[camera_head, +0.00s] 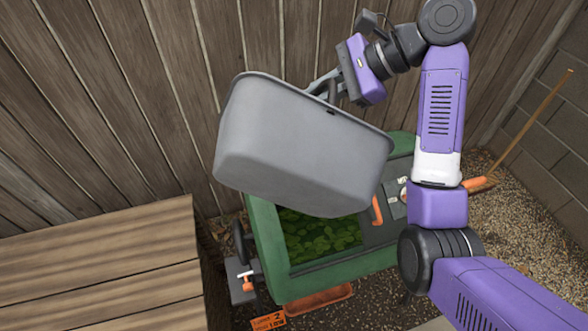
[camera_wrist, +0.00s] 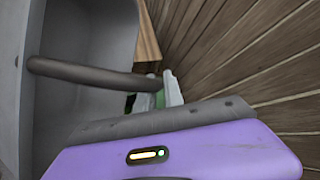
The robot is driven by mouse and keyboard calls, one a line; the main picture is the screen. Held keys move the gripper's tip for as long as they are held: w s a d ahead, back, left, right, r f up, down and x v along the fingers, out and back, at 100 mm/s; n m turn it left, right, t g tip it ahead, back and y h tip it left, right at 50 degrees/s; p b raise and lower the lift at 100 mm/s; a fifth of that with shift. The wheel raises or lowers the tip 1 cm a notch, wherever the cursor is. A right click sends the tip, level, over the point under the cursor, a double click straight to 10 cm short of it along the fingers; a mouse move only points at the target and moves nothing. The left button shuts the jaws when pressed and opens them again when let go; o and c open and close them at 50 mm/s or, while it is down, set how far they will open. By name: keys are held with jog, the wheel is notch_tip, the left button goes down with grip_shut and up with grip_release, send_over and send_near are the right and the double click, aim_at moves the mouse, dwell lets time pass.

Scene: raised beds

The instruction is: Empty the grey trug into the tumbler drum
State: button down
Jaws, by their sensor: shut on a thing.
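The grey trug (camera_head: 295,155) is held up in the air, tilted, with its underside and side toward the head camera. My gripper (camera_head: 328,88) is shut on the trug's dark handle, which crosses the wrist view (camera_wrist: 90,73) in front of the trug's grey inner wall (camera_wrist: 95,30). The green tumbler drum (camera_head: 268,245) stands below the trug. Its opening shows green leafy matter (camera_head: 320,235) inside. The trug hides the drum's back part. Whether anything is left in the trug cannot be told.
A wooden raised bed (camera_head: 100,260) stands at the left. A plank fence (camera_head: 120,90) runs close behind. An orange tray (camera_head: 318,301) and an orange sign (camera_head: 268,321) lie in front of the drum. A long-handled tool (camera_head: 530,125) leans at the right by a block wall.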

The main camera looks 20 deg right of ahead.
notch_tip(320, 180, up, 16)
jog(key=shift+r, duration=0.15)
dwell(0.8)
notch_tip(320, 180, up, 2)
jog(key=t, duration=0.1)
jog(key=n+t+h+b, duration=0.1)
jog(key=n+t, duration=0.1)
jog(key=shift+r+t+b, duration=0.25)
jog(key=shift+t+b, duration=0.05)
jog(key=shift+b, duration=0.1)
jog(key=shift+h, duration=0.3)
